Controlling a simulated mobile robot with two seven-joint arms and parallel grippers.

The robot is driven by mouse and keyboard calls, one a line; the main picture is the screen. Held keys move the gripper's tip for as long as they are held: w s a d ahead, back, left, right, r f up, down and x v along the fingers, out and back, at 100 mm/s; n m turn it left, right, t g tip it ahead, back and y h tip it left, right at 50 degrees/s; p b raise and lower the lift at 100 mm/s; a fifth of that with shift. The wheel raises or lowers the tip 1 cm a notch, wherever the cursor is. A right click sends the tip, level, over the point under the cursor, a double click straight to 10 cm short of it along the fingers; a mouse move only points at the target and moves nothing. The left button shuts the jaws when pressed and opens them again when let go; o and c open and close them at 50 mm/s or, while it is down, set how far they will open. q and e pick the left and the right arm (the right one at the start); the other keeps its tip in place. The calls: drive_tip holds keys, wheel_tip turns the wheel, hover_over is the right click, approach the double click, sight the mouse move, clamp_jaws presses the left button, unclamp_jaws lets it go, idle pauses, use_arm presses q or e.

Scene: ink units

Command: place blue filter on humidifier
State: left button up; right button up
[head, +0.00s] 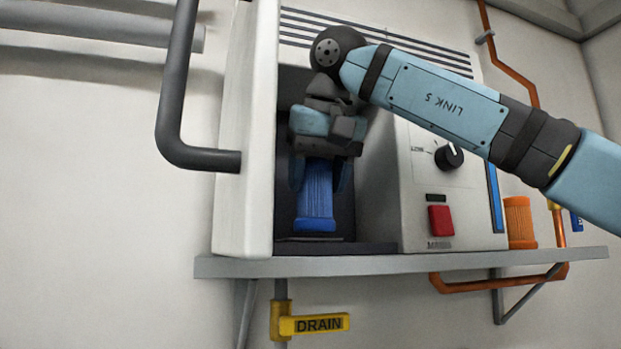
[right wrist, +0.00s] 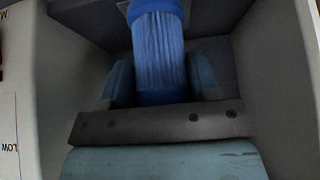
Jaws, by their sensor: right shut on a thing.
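The blue filter (head: 316,200) is a ribbed blue cylinder, upright inside the open dark bay of the humidifier (head: 387,220). My right gripper (head: 320,185) reaches down from above and is shut on the filter's upper part, one finger on each side. The filter's base is at or just above the bay floor; I cannot tell whether it touches. In the right wrist view the filter (right wrist: 158,50) stands between the two blue fingers (right wrist: 160,80), with the bay's walls around it. My left gripper is not in view.
The humidifier stands on a grey shelf (head: 330,266). Its front has a black dial (head: 449,157) and a red button (head: 441,220). An orange filter (head: 520,222) stands right of it. A grey pipe (head: 175,90) is at left, and a yellow drain handle (head: 318,324) hangs below.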

sight(309, 188)
drive_tip(key=w, duration=0.1)
drive_tip(key=w+a+p, duration=0.1)
drive_tip(key=w, duration=0.1)
drive_tip(key=shift+w+a+f, duration=0.1)
drive_tip(key=shift+f, duration=0.05)
drive_tip(key=shift+w+a+f, duration=0.1)
drive_tip(key=shift+f, duration=0.1)
drive_tip(key=shift+s+d, duration=0.25)
drive_tip(key=o, duration=0.7)
drive_tip(key=shift+f, duration=0.1)
drive_tip(key=shift+c, duration=0.2)
drive_tip(key=o, duration=0.3)
drive_tip(key=shift+a, duration=0.1)
drive_tip(key=shift+o, duration=0.2)
drive_tip(key=shift+w, duration=0.1)
drive_tip(key=shift+v, duration=3.9)
